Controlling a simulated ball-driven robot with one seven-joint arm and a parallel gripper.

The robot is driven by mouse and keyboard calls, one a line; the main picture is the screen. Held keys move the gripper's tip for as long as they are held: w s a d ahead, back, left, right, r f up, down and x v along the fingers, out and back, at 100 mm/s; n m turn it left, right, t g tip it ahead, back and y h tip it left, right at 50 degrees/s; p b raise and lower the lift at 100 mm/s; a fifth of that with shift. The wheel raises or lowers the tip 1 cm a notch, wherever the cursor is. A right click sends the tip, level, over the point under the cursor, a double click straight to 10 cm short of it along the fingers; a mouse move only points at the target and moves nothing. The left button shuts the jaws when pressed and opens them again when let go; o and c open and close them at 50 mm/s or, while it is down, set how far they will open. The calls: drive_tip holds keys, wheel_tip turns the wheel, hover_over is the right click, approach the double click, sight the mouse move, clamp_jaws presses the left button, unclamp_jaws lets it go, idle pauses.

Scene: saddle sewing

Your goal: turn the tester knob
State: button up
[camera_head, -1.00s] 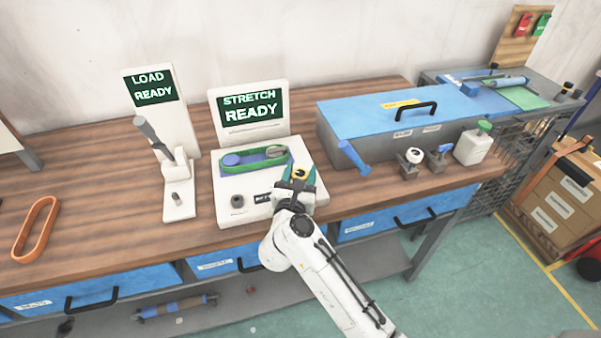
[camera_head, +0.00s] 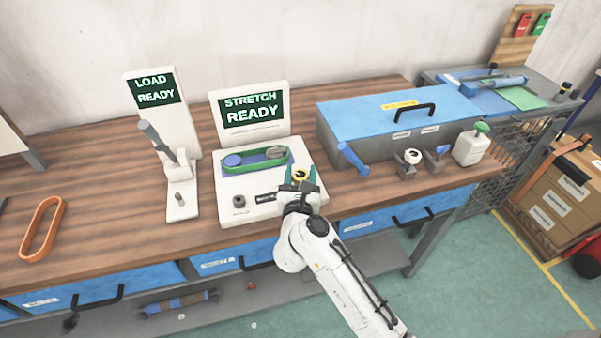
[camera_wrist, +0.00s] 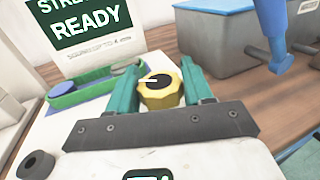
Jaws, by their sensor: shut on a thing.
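The stretch tester (camera_head: 225,208) is a white unit on the wooden bench, with a screen (camera_head: 253,111) reading "STRETCH READY". Its yellow knob (camera_wrist: 159,97) has a black centre and a white pointer line, which points left in the wrist view. My gripper (camera_head: 300,177) is at the tester's right side. In the wrist view its two green fingers (camera_wrist: 158,90) stand on either side of the knob and are shut on it. A green belt (camera_head: 237,169) lies around two round posts on the tester's top. A dark round button (camera_head: 239,202) sits at the tester's front left.
A load tester (camera_head: 180,200) with a lever stands to the left, its screen reading "LOAD READY". An orange belt (camera_head: 32,247) lies further left. A blue-lidded grey box (camera_head: 350,115) and a blue-handled tool (camera_head: 353,158) stand close on the right.

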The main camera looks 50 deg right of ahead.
drive_tip(key=o, duration=1)
drive_tip(key=shift+c, duration=0.2)
drive_tip(key=b+v, duration=0.2)
drive_tip(key=v, duration=0.9)
